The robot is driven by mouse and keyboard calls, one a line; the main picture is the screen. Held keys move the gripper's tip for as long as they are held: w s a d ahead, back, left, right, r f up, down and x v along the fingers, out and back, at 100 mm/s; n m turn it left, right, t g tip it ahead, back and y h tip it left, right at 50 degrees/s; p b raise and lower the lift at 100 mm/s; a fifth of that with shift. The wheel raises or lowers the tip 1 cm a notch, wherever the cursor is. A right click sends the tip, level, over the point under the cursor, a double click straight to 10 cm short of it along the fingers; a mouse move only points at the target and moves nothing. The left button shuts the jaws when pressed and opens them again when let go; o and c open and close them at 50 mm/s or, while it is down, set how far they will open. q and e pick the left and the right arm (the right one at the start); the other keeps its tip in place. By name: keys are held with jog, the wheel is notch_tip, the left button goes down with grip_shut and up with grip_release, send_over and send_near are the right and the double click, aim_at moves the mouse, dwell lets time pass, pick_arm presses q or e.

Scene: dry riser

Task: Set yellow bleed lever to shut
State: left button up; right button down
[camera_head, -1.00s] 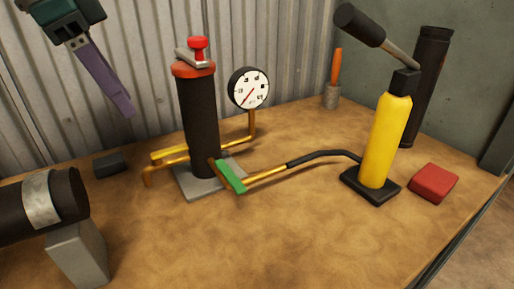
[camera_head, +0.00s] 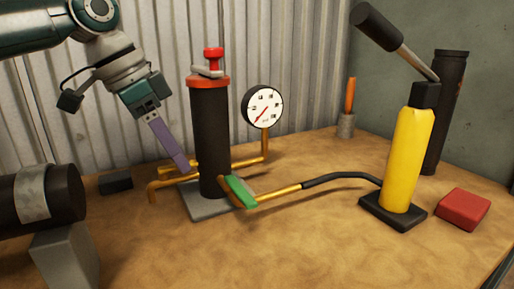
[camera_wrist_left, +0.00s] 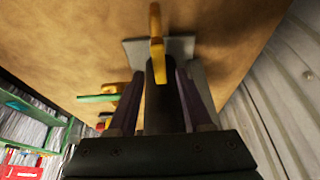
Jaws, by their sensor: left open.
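The black cylinder (camera_head: 211,140) with a red cap stands upright on a grey plate (camera_head: 205,208). Several yellow-gold bars stick out at its foot; those on the left (camera_head: 165,184) lie close to my left gripper (camera_head: 188,168). I cannot tell for certain which one is the yellow bleed lever. My left gripper is open, with purple fingers pointing down to the left of the cylinder. In the left wrist view, a yellow-orange bar (camera_wrist_left: 157,45) shows ahead, between the lines of the fingers. Contact cannot be told. My right gripper is not in view.
A green lever (camera_head: 241,192) and a hose to the yellow pump (camera_head: 402,165) lie right of the cylinder. A gauge (camera_head: 263,106) stands behind. A black pipe on a grey block (camera_head: 66,258) is at front left. The front middle bench is clear.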

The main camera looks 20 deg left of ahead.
pick_arm(q)
grip_shut()
dwell(0.4)
dwell(1.1)
